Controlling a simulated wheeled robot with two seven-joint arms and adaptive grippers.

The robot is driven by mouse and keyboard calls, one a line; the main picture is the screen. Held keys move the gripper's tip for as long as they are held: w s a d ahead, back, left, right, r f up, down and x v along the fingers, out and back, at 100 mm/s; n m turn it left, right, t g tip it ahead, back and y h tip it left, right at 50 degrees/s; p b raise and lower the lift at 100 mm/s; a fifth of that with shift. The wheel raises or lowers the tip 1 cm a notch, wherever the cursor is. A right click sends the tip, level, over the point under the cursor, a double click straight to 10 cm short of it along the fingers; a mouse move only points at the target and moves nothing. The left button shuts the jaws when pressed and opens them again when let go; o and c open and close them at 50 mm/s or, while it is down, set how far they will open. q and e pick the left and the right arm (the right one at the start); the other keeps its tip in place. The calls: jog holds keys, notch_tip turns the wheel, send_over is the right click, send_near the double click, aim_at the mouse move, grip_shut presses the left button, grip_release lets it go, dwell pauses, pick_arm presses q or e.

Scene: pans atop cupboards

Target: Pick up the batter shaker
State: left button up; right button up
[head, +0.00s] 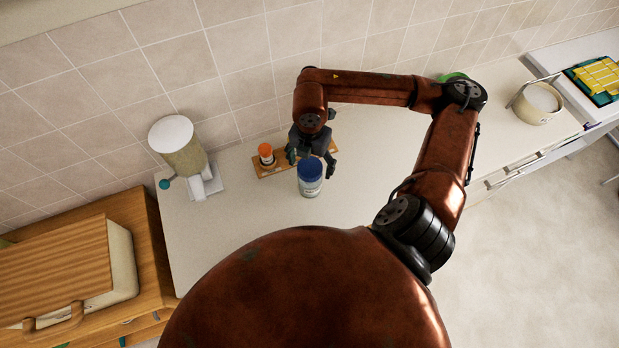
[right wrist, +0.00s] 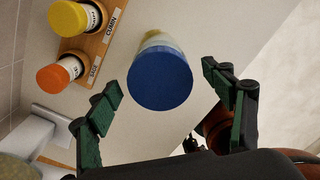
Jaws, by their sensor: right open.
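The batter shaker (head: 310,180) has a blue lid and a pale, see-through body. It stands upright on the white counter (head: 240,235). My right gripper (head: 311,174) is above and just behind it in the head view, fingers spread to either side. In the right wrist view the blue lid of the batter shaker (right wrist: 161,78) lies ahead of the two green fingers of my right gripper (right wrist: 165,95), roughly between them. The fingers are open and appear apart from the lid. My left gripper is not in view.
A wooden spice rack (head: 270,172) with an orange-capped jar (head: 266,154) stands close behind the shaker; a yellow-capped jar (right wrist: 75,18) shows in the wrist view. A dispenser (head: 180,150) stands left. A pot (head: 538,103) is far right. The counter in front is clear.

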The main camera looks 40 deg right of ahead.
jog(key=shift+f, duration=0.5)
jog(key=shift+c, duration=0.2)
grip_shut()
dwell(0.5)
